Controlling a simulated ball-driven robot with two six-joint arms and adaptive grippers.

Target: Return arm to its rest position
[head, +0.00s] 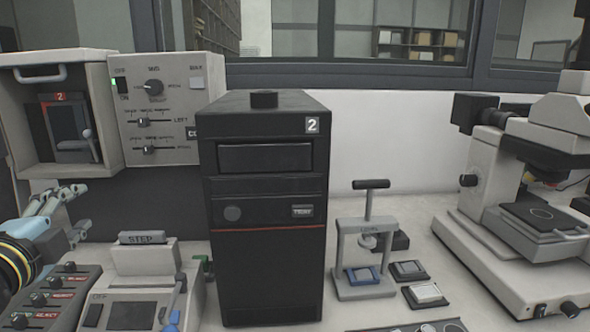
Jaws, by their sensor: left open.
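My left gripper (76,212) is at the left edge, its pale grey-blue fingers apart and empty. A black and yellow ring on my left arm shows just below and left of it. The gripper is above the panel of red-marked knobs (55,295) and left of the grey STEP unit (146,262). I cannot tell whether it touches anything. My right gripper is not in view. The mounting press (366,240) stands right of the black tower, its black T-handle up and a blue piece at its base.
The tall black tower (265,200) marked 2 stands in the middle. A control box (170,105) and open-fronted cabinet (60,115) are behind the gripper. Small dark trays (409,270) lie beside the press. A microscope (520,190) stands at right. Bare bench shows between press and microscope.

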